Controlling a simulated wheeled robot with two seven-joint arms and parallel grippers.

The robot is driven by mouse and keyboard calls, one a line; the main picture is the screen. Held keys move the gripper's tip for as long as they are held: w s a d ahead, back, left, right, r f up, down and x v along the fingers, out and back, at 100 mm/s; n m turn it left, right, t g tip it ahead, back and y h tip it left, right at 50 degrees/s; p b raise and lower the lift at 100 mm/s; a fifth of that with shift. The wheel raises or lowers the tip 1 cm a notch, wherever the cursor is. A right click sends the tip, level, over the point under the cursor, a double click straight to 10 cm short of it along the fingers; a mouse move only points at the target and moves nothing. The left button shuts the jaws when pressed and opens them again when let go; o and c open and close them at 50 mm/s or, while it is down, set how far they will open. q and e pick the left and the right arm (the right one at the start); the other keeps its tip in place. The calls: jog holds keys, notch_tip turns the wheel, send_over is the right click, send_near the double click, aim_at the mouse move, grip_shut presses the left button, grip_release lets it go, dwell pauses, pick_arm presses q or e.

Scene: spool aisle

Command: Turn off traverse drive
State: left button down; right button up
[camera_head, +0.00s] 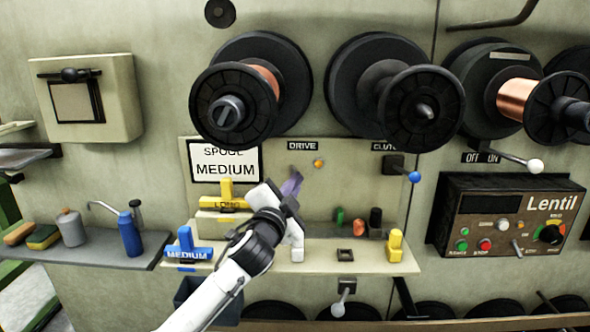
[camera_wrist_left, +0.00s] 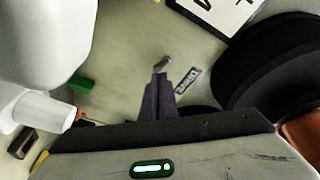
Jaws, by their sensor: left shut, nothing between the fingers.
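The DRIVE label (camera_head: 302,146) is on the beige wall panel, with a small lit orange lamp (camera_head: 319,163) just below and right of it. A small grey metal switch lever (camera_wrist_left: 162,65) shows beside the DRIVE label (camera_wrist_left: 187,80) in the left wrist view. My left gripper (camera_head: 292,184) is shut and empty, its dark fingers pointing at the panel just below the label. In the left wrist view the fingertips (camera_wrist_left: 158,85) are right at the lever; I cannot tell whether they touch it. The lever is mostly hidden in the head view.
Large black spools (camera_head: 236,105) jut out above. A blue-tipped clutch lever (camera_head: 414,176) is to the right. Below, a ledge (camera_head: 330,262) holds yellow pieces (camera_head: 395,245) and small coloured plugs (camera_head: 360,227). The Lentil control box (camera_head: 512,222) is at far right.

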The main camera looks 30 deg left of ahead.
pick_arm(q)
jog(key=v, duration=1)
jog(key=shift+s, duration=0.15)
jog(key=shift+f, duration=0.15)
